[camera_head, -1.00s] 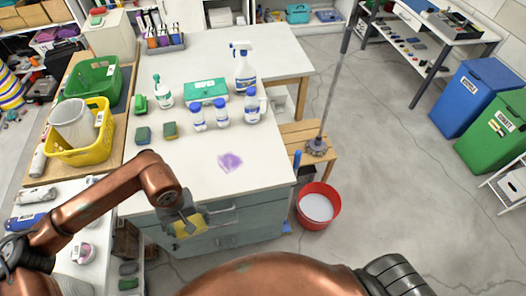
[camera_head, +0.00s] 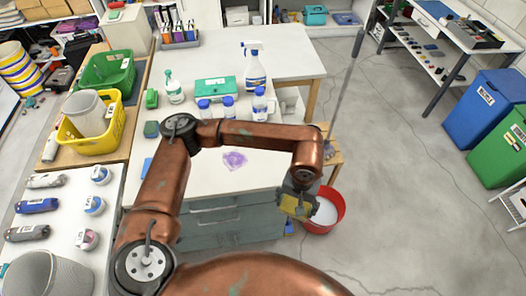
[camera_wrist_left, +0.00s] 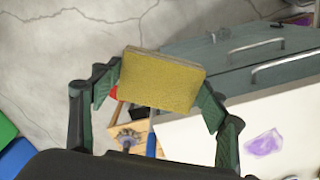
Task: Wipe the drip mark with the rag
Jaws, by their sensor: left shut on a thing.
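The drip mark, a purple smear (camera_head: 235,160), lies on the white counter top (camera_head: 215,181). It also shows at the lower right of the left wrist view (camera_wrist_left: 264,143). My left gripper (camera_head: 298,203) is shut on a yellow sponge-like block (camera_wrist_left: 160,80). It holds the block off the counter's right front corner, in front of the red bucket (camera_head: 334,222) in the picture, apart from the mark. Both fingers sit at the block's sides. No cloth that is clearly a rag shows. My right gripper is not in view.
White bottles with blue caps (camera_head: 229,106), a spray bottle (camera_head: 254,65) and a teal box (camera_head: 215,88) stand behind the mark. A small blue item (camera_head: 147,168) lies at the counter's left. A mop (camera_head: 347,80) leans by the wooden bench (camera_head: 333,158). My left arm crosses above the counter.

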